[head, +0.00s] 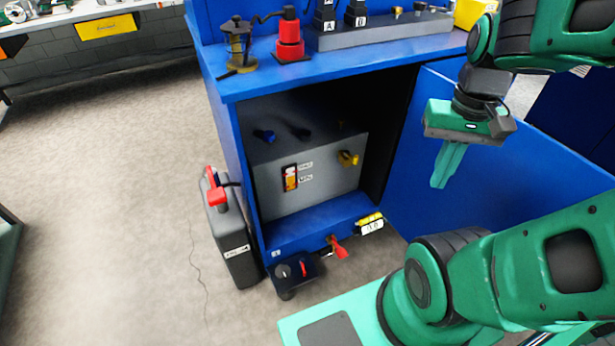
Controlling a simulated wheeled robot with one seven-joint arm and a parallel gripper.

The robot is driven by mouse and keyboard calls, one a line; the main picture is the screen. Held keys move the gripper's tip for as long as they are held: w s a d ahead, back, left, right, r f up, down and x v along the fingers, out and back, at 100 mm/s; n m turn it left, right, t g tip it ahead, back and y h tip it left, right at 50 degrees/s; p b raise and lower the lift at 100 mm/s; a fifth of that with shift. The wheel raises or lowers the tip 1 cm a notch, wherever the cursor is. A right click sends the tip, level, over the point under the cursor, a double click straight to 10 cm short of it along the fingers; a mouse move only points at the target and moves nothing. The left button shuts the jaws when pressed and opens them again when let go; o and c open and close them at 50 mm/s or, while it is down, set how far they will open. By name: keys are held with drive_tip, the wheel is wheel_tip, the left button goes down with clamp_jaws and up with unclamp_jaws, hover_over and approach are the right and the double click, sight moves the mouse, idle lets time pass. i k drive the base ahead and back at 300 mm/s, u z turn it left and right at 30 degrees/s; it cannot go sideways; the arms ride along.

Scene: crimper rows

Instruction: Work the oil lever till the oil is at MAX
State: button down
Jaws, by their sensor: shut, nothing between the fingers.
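A grey oil tank (325,180) stands inside the open blue cabinet. Its small sight gauge (290,177) has two white labels beside it, too small to read surely. The gauge looks orange-yellow in its lower part and dark above. A yellow handle (348,158) sits on the tank's front at the right, and a blue cap (264,136) on its top. A red lever (339,249) sticks out low at the cabinet's front; I cannot tell which one is the oil lever. My gripper (438,184) is shut and empty, pointing down in front of the open door, touching no lever.
The open blue door (470,165) spans the right side. A black can with a red top (230,235) stands on the floor left of the cabinet. A black pedal-like box (295,273) sits at the cabinet's foot. Tools stand on the blue bench top (350,65). Floor at left is clear.

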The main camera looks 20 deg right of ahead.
sight(217, 195)
drive_tip(key=u, duration=1)
drive_tip(key=k, duration=0.45)
drive_tip(key=z, duration=0.25)
drive_tip(key=i, duration=0.5)
drive_tip(key=z, duration=0.05)
